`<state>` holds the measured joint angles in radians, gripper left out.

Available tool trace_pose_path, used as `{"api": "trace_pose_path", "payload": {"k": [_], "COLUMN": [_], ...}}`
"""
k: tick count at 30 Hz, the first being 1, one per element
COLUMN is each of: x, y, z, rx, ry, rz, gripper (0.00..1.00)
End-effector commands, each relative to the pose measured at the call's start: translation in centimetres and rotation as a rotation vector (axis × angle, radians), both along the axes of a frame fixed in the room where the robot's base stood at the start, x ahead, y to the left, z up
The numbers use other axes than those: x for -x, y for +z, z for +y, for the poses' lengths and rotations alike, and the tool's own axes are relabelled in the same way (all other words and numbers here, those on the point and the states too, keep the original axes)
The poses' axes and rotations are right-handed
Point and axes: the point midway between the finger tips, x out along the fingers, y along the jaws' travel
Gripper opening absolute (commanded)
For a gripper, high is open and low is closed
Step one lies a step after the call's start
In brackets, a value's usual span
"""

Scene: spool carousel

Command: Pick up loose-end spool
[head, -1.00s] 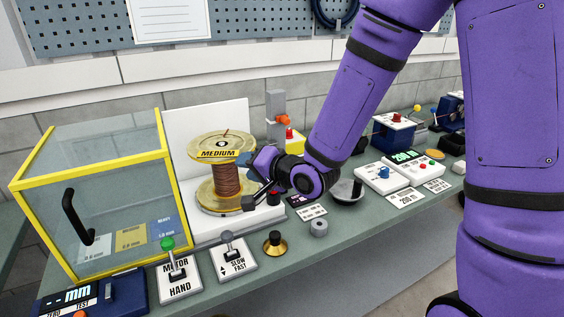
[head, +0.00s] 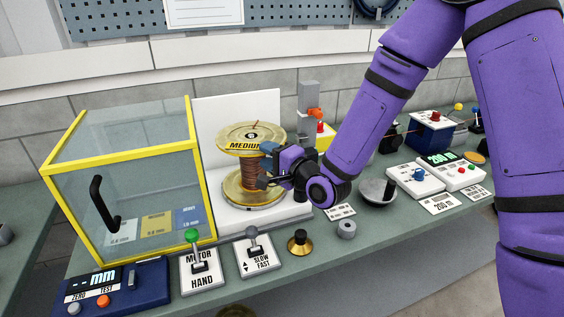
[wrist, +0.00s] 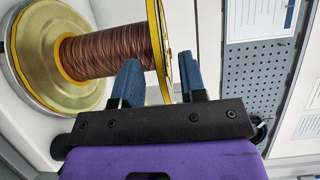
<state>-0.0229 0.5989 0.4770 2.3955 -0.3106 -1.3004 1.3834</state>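A spool of copper-brown wire (head: 247,168) stands upright on a white base, with gold flanges and a MEDIUM label on its upper flange. It also shows in the wrist view (wrist: 100,55), lying sideways in that picture. I cannot make out a loose wire end. My gripper (head: 267,165) is at the right side of the spool. In the wrist view its two blue fingers (wrist: 160,85) are apart, with the edge of the labelled flange showing in or behind the gap. I cannot tell whether they touch it.
A clear yellow-framed guard box (head: 125,170) stands left of the spool. A grey post with an orange clip (head: 313,113) is close behind my gripper. Two lever plates, a brass knob (head: 299,242) and a grey bowl (head: 376,192) are nearby. A gold round edge (head: 235,312) shows below the bench.

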Motion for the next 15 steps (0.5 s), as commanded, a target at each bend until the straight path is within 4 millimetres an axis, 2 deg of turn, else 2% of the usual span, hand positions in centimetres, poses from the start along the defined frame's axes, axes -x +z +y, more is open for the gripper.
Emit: {"api": "trace_pose_path", "payload": {"k": [6, 15], "x": [-2.2, -3.1], "y": [0.1, 0.0], "z": [2.0, 2.8], "rx": [-0.001, 0.001], "ry": [0.0, 0.0], "rz": [-0.001, -0.001], "gripper": [0.38, 0.38]}}
